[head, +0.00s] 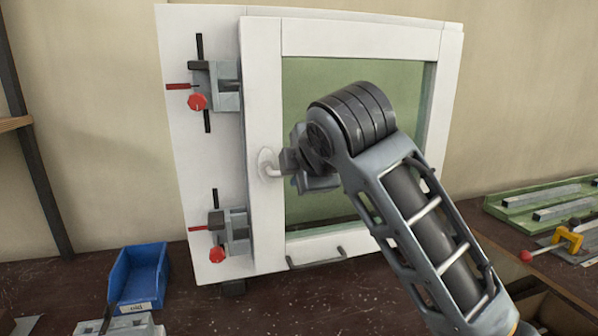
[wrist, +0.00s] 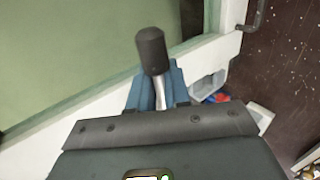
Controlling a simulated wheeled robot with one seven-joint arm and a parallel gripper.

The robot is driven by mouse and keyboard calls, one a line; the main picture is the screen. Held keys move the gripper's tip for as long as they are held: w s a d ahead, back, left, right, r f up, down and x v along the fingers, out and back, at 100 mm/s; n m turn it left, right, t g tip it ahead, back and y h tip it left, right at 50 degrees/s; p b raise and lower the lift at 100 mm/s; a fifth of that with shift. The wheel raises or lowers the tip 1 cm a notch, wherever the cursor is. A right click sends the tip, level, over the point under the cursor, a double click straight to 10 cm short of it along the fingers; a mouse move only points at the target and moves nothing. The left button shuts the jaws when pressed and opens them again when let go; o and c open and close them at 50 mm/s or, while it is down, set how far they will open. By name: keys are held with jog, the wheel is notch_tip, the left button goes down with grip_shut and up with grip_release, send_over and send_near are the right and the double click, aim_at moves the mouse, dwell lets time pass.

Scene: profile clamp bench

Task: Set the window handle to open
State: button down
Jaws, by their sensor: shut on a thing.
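The white window sash (head: 262,90) with green glass stands upright on the bench, in the middle of the head view. The window handle (head: 267,163) sits on the sash's left upright. Its pale round base and a short stretch of lever pointing right show; the rest is hidden behind my gripper (head: 286,166). In the wrist view, my gripper's blue fingers (wrist: 158,92) are shut around the handle's metal shank. The handle's dark cylindrical grip (wrist: 152,50) sticks out beyond the fingers. The sash looks closed against its frame in the head view.
Two clamps with red knobs (head: 197,102) (head: 217,254) stand at the frame's left side. A dark pull bar (head: 316,262) is at the sash's bottom. A blue bin (head: 138,277) lies front left. A green tray (head: 545,203) and a yellow-and-red tool (head: 568,240) lie right.

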jog(key=c, duration=1)
grip_release()
jog(key=shift+w+d+f, duration=0.1)
jog(key=shift+w+d, duration=0.15)
jog(key=shift+d, duration=0.3)
jog(key=shift+c, duration=0.2)
jog(key=shift+s+a, duration=0.1)
jog(key=shift+s, duration=0.1)
jog(key=b+v, duration=0.1)
jog(key=v, duration=0.6)
jog(key=shift+d+r, duration=0.2)
jog(key=shift+r, duration=0.05)
jog(key=shift+s, duration=0.1)
